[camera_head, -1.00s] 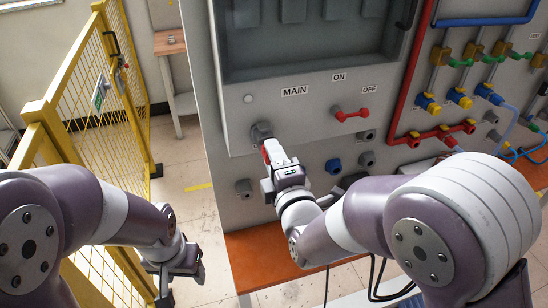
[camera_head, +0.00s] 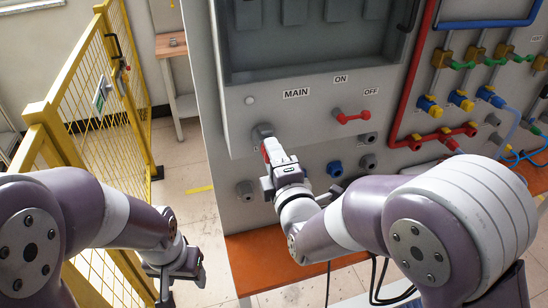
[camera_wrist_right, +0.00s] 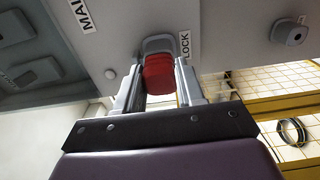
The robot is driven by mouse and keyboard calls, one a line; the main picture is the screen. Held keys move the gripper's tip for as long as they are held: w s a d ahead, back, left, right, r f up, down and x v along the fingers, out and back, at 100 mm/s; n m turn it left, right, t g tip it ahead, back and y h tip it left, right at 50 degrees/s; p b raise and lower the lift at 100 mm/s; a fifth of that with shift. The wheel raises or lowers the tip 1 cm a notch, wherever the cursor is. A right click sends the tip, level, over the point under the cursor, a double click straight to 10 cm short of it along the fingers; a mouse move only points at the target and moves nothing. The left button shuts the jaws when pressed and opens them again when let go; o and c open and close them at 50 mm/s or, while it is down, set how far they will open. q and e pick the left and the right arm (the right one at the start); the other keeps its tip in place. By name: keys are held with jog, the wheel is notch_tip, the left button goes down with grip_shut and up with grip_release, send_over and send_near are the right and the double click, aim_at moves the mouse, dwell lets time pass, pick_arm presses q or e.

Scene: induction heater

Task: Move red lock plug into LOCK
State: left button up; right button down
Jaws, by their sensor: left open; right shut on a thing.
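The red lock plug (camera_wrist_right: 158,74) is between the fingers of my right gripper (camera_wrist_right: 160,85) in the right wrist view. Its far end meets the grey LOCK socket (camera_wrist_right: 158,44), beside the LOCK label (camera_wrist_right: 185,46). I cannot tell how deep it sits. In the head view my right gripper (camera_head: 272,150) is at the grey socket (camera_head: 262,132) below the MAIN label, with only a sliver of red showing. The gripper is shut on the plug. My left gripper (camera_head: 185,285) is open and empty, low at the left, away from the panel.
A red-handled switch (camera_head: 351,117) sits between ON and OFF. Below are a blue socket (camera_head: 334,168) and several grey ones. An orange ledge (camera_head: 255,262) runs below the panel. A yellow fence (camera_head: 95,120) stands at the left.

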jog(key=shift+w, duration=0.1)
jog(key=c, duration=0.6)
grip_release()
